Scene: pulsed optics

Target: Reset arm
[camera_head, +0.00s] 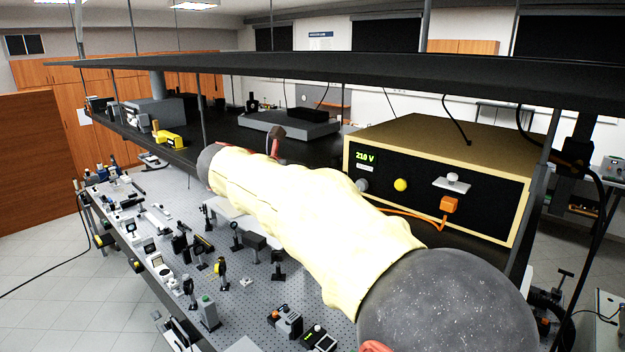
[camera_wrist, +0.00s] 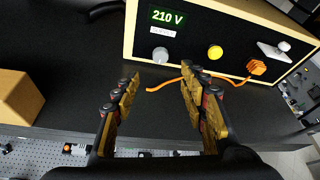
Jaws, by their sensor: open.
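In the head view my arm, in a pale yellow cover, crosses the middle of the picture, and the gripper itself cannot be made out clearly there. The power supply also shows in the head view (camera_head: 465,140), to the right of the arm. It has a grey knob, a yellow button, a switch and an orange plug with an orange cable.
The dark shelf (camera_wrist: 60,60) bears the supply and an orange-brown box (camera_wrist: 15,97) at the left. An upper shelf (camera_head: 330,68) runs above my arm. Below is an optical table (camera_head: 240,285) crowded with small mounts. Thin posts and hanging cables stand near the shelves.

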